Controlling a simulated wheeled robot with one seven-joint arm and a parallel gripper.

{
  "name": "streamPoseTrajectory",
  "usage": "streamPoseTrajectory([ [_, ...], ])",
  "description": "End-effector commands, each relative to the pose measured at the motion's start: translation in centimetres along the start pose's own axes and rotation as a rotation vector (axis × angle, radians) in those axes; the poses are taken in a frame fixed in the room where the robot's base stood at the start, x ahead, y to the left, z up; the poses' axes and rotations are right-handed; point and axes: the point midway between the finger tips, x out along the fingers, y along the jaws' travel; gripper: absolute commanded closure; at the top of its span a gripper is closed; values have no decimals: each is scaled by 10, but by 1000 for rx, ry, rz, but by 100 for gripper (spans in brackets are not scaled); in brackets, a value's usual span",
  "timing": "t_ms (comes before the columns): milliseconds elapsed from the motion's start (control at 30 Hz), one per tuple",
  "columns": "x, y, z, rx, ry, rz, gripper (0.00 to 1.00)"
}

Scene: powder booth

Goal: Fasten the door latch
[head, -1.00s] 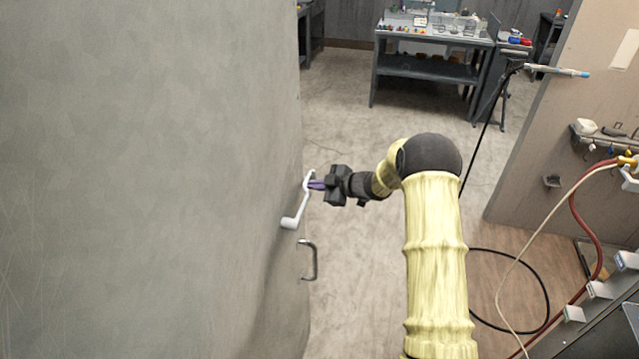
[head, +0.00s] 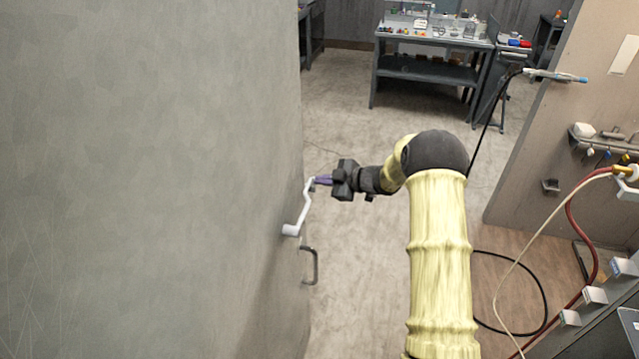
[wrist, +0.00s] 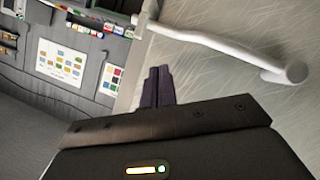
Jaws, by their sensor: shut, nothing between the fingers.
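The door (head: 180,180) is a large grey panel filling the left of the head view. The latch (head: 303,212) is a white cranked lever on the door near its edge, and it also shows in the wrist view (wrist: 215,42). A grey pull handle (head: 314,266) sits just below it. My gripper (head: 322,181) is at the upper end of the latch, with its purple fingers (wrist: 157,87) shut and empty. In the wrist view the fingertips lie just below the lever's near end. I cannot tell whether they touch it.
A dark workbench (head: 425,68) with small items stands at the back. A tripod stand (head: 497,100) is beside it. A wall panel (head: 535,150) with hoses and a rack is at the right. A black hose (head: 545,300) loops on the floor. The floor between door and panel is mostly clear.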

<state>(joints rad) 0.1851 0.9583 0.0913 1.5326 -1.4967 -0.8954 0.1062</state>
Motion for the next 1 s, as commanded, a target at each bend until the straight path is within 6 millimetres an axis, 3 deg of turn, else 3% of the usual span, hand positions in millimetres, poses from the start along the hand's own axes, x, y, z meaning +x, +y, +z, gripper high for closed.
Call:
streamPoseTrajectory([
  [500, -76, 25, 14, -2, -4, 3, 100],
  [1000, -86, 29, 12, 3, -5, 7, 100],
])
